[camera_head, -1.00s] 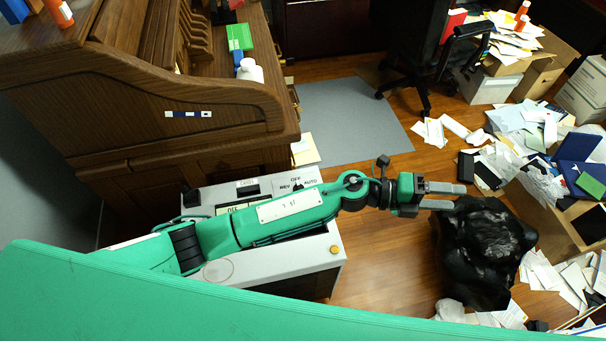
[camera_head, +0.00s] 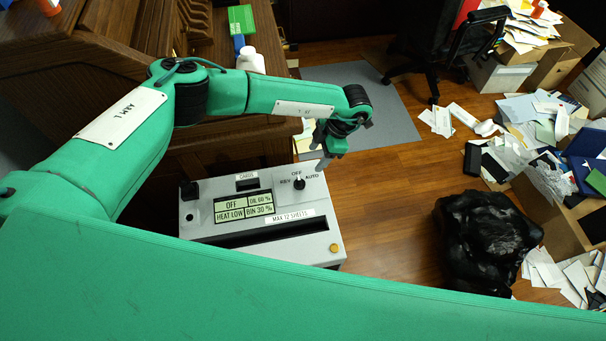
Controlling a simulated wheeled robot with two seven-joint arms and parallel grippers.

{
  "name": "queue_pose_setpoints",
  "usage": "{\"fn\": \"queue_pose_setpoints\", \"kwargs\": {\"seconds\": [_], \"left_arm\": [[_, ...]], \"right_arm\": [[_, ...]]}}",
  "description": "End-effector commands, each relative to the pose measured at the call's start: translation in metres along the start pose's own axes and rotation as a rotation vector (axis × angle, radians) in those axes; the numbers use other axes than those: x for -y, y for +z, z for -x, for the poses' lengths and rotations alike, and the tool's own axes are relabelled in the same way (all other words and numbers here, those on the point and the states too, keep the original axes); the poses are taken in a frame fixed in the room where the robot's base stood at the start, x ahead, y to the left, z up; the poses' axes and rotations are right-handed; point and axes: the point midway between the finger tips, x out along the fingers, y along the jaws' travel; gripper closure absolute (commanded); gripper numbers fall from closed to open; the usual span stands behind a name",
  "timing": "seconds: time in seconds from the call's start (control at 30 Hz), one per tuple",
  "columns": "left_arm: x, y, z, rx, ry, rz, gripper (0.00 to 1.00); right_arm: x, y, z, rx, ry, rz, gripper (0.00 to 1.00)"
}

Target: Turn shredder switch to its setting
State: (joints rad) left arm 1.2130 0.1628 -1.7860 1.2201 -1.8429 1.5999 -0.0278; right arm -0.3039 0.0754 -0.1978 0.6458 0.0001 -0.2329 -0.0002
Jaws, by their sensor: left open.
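The grey shredder (camera_head: 215,225) stands at the lower middle, its top panel facing up. Its black switch (camera_head: 299,184) is a small knob at the upper right of the panel, among the labels OFF, REV and AUTO. The knob seems to point up toward OFF. A small display (camera_head: 243,207) reads OFF, OIL 60 %, HEAT LOW and BIN 30 %. My left gripper (camera_head: 320,160) is open and empty, pointing down just above and to the right of the switch, apart from it as far as I can tell. My right gripper is not in view.
A wooden desk (camera_head: 90,75) rises behind the shredder, with a white bottle (camera_head: 250,60) on it. A black bag (camera_head: 485,240) lies on the floor to the right. Papers and boxes clutter the far right. Floor between shredder and bag is clear.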

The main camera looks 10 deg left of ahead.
Motion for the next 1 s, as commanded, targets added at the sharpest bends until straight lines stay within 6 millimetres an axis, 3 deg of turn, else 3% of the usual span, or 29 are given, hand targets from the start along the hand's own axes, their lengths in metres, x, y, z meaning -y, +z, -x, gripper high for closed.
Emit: {"fn": "queue_pose_setpoints", "kwargs": {"seconds": [0.2, 0.5, 0.7, 1.0], "left_arm": [[0.002, -0.001, -0.044, -0.002, -0.005, 0.001, 0.44], [0.003, 0.000, -0.101, 0.001, -0.005, -0.001, 0.44], [0.002, 0.001, -0.118, 0.002, -0.004, 0.000, 0.44], [0.002, 0.001, -0.121, 0.003, -0.003, -0.001, 0.44]], "right_arm": [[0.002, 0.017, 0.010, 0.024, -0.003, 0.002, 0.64], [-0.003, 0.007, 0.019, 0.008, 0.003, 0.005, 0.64], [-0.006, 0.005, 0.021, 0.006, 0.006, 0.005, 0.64], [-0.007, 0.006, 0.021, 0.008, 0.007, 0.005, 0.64]]}}
